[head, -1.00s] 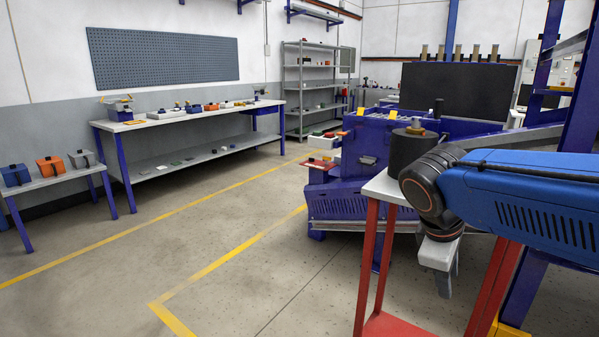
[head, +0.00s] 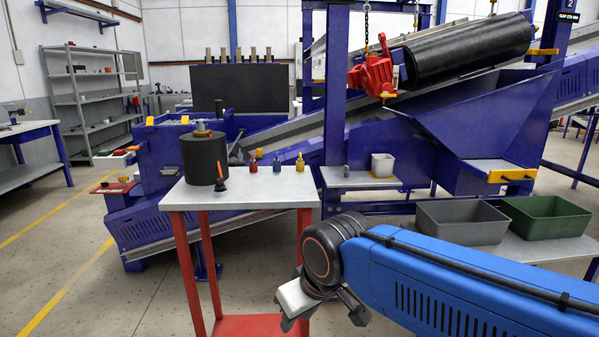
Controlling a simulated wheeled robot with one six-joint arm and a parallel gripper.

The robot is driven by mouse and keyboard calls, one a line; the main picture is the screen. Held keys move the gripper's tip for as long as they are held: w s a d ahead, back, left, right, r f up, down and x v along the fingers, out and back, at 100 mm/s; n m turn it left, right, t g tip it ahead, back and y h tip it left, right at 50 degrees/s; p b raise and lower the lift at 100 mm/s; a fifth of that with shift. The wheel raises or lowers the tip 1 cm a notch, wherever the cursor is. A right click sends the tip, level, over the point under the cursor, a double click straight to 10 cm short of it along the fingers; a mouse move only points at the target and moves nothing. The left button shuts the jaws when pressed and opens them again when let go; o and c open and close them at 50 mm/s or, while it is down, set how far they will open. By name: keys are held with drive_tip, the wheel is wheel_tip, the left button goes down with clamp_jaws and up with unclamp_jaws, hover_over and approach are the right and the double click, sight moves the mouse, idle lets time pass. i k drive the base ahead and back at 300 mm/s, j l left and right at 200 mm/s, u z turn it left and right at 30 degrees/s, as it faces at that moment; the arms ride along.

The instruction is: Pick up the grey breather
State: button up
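My gripper (head: 325,316) is in the lower middle of the head view, in front of the red-legged table and well short of the grey piece. Its two fingers are spread apart, with nothing seen between them.
The red-legged table (head: 240,195) holds a black cylinder (head: 204,158), small red (head: 253,162), blue (head: 277,165) and yellow (head: 300,162) pieces, and an orange-tipped black piece (head: 220,178).

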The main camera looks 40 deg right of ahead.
sight(346, 171)
drive_tip(key=z, duration=1.15)
